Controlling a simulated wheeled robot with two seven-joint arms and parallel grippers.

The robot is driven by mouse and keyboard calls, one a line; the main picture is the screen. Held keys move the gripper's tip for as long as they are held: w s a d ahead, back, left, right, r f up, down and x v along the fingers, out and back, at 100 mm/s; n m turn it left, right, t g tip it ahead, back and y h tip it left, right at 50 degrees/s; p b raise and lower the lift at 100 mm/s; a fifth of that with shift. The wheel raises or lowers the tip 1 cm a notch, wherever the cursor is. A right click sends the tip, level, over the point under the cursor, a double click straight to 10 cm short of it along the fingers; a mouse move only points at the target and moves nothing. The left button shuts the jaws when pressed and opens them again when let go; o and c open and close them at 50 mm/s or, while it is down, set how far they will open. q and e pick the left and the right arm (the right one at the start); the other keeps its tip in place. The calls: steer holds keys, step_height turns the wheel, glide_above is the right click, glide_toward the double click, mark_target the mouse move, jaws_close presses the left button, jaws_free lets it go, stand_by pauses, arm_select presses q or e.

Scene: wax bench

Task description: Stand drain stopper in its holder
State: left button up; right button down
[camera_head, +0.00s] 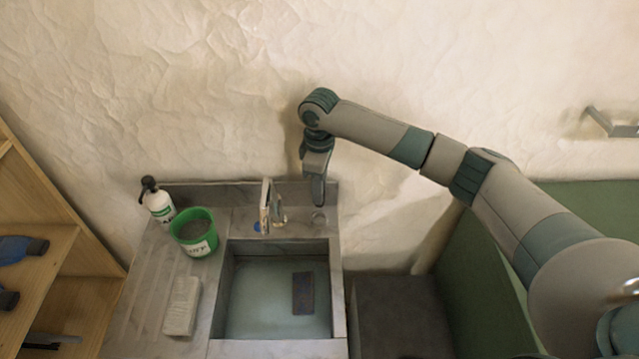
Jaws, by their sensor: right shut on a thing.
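My right gripper (318,197) points down at the back right corner of the sink counter, right of the tap. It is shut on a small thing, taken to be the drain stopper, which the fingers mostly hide. A small round ring-like piece (319,219) shows on the counter ledge just below the fingertips in the picture. It looks like the holder, but it is too small to be sure. I cannot tell whether the held thing touches it. My left gripper is not in view.
The tap (267,205) stands close left of my gripper. The sink basin (260,300) holds a dark rectangular slab (303,293). A green tub (195,233), a white pump bottle (157,200) and a pale block (182,306) stand on the left counter. Wooden shelves (50,250) are far left.

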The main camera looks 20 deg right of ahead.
steer(key=shift+f+b, duration=0.45)
steer(key=shift+f, duration=1.6)
steer(key=shift+p, duration=1.45)
stand_by(0.5)
steer(key=shift+f+b, duration=0.3)
steer(key=shift+f, duration=1.35)
stand_by(0.6)
steer(key=c, duration=1.4)
jaws_free()
steer(key=shift+o, duration=0.2)
